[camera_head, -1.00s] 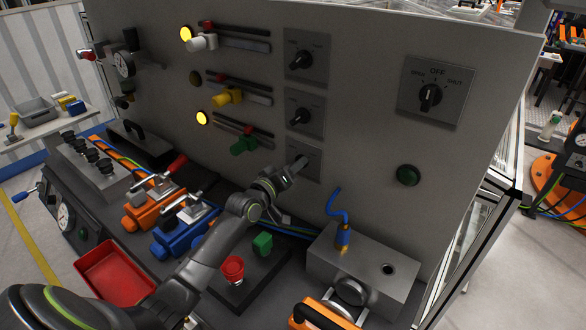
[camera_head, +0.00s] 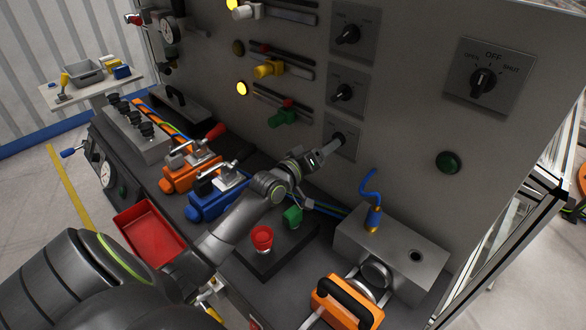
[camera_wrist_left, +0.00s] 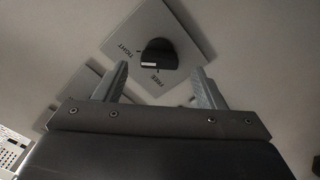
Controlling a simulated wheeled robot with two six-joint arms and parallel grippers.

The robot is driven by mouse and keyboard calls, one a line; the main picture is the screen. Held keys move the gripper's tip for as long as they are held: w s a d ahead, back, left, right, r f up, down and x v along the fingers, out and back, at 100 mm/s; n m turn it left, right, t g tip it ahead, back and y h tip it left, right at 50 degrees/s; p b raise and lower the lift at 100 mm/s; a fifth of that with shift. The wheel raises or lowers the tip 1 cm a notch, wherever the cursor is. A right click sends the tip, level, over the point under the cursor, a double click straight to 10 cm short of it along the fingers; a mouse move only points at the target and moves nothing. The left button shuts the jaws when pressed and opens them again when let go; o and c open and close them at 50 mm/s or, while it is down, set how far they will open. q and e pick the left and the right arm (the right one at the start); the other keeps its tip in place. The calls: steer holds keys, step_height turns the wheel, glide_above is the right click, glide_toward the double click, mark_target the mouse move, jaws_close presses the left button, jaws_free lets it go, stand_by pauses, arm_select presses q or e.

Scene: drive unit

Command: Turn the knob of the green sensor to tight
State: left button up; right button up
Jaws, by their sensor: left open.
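The green sensor (camera_head: 284,115) sits on a slotted rail low on the grey panel. The knob (camera_head: 339,139) in its row is black, on a square plate, partly hidden by my left gripper. In the left wrist view the knob (camera_wrist_left: 158,51) stands on its plate (camera_wrist_left: 184,28) marked TIGHT and FREE, its white mark turned to the FREE side. My left gripper (camera_head: 325,151) is close in front of this knob. Its open fingers (camera_wrist_left: 160,70) lie on either side of the knob in that view, with nothing held; I cannot tell whether they touch it. My right gripper is out of view.
Two similar knobs (camera_head: 347,34) (camera_head: 344,92) sit above, with an OPEN/OFF/SHUT switch (camera_head: 483,83) to the right. Below are a red button (camera_head: 262,237), a grey box (camera_head: 390,249) with a blue cable, orange and blue clamps (camera_head: 220,190) and a red tray (camera_head: 148,234).

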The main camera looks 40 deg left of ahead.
arm_select(q)
steer(key=s+a+p, duration=0.2)
steer(key=s, duration=1.2)
steer(key=shift+s, duration=0.15)
